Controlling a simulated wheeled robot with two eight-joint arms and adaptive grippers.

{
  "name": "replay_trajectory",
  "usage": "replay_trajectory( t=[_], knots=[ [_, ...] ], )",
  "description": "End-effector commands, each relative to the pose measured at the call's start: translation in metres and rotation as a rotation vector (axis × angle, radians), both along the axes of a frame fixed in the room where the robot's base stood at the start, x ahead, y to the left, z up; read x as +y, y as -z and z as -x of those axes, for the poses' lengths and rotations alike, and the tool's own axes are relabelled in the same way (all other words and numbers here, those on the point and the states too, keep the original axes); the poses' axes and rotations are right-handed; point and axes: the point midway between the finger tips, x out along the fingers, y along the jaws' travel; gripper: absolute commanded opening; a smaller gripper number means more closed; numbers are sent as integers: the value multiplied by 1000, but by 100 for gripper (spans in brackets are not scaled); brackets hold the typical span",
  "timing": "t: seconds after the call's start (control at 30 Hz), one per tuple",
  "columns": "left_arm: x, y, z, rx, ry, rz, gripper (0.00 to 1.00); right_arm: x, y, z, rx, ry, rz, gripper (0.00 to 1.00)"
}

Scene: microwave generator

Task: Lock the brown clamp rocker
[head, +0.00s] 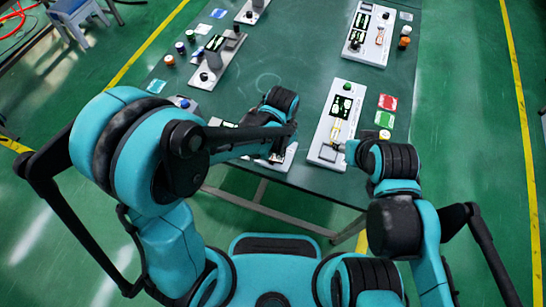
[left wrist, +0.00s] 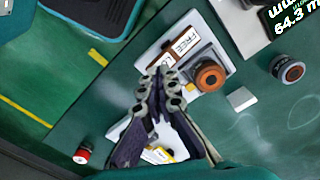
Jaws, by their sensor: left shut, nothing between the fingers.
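In the left wrist view, a white panel (left wrist: 157,57) carries a "FREE" label beside a grey block topped by a round orange-brown piece (left wrist: 210,76). I cannot tell whether this piece is the brown clamp rocker. My left gripper (left wrist: 164,78) is shut and empty, its fingertips over the panel just left of that piece; contact is unclear. In the head view, my left wrist covers most of the white panel (head: 284,160) at the table's front. My right gripper (head: 350,149) is at the lower right panel (head: 325,153); its fingers are too small to read.
The green table (head: 285,63) holds other white panels at the back left and back right. A red card (head: 387,102) and green card (head: 383,119) lie at the right. A dark round knob (left wrist: 288,68) stands near the left gripper. The table's middle is clear.

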Motion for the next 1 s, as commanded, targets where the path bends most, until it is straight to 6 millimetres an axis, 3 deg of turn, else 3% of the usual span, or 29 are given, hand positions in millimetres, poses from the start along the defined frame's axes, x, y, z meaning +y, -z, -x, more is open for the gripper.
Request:
replay_trajectory(
  t=[1.0],
  knots=[
    [0, 10, 0, 0, 0, 0, 0, 0, 9, 0, 0, 0, 0, 46]
  ],
)
